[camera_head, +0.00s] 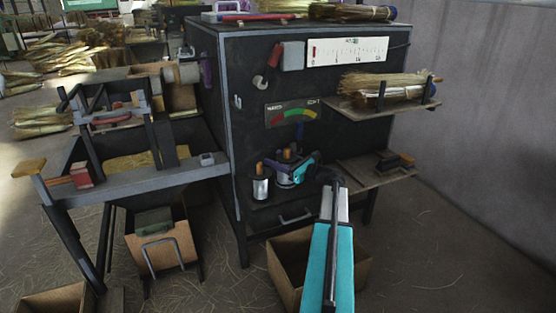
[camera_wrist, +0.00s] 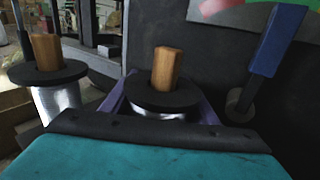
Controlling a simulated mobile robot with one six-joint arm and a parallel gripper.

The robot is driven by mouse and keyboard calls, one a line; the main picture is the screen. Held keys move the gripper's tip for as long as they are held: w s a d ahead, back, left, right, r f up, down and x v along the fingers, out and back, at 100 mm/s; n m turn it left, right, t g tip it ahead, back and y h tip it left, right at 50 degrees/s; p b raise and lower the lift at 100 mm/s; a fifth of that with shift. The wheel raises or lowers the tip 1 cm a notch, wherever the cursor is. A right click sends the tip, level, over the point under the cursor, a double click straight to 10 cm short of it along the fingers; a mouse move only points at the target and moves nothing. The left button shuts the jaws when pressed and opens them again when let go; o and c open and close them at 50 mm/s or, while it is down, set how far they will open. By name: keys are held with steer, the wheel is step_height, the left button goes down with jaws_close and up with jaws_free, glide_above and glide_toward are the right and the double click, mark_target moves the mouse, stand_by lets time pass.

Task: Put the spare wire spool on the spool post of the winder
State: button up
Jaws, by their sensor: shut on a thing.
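Two wire spools stand side by side at the front of the dark cabinet. Each has a silver wound body, a black top flange and an upright wooden piece above it. My gripper (camera_head: 289,164), with purple fingers, is shut on the right spool (camera_head: 286,180). In the wrist view this spool (camera_wrist: 163,93) is upright between the fingers, its lower part hidden by my teal wrist. The left spool (camera_head: 261,188) stands free beside it, also in the wrist view (camera_wrist: 58,100).
A blue lever (camera_wrist: 277,42) rises close to the right of the held spool. The cabinet (camera_head: 228,75) stands behind it. Shelves with a broom bundle (camera_head: 385,84) and dark blocks (camera_head: 390,160) jut out at right. An open cardboard box (camera_head: 285,262) is on the floor below.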

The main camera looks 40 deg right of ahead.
steer(key=o, duration=1.6)
steer(key=shift+c, duration=0.2)
steer(key=shift+r, duration=0.1)
steer(key=shift+s, duration=0.25)
steer(key=s, duration=0.3)
steer(key=s+d+p, duration=0.1)
steer(key=s, duration=0.7)
steer(key=shift+s+d, duration=0.2)
steer(key=shift+d, duration=0.1)
steer(key=shift+s, duration=0.15)
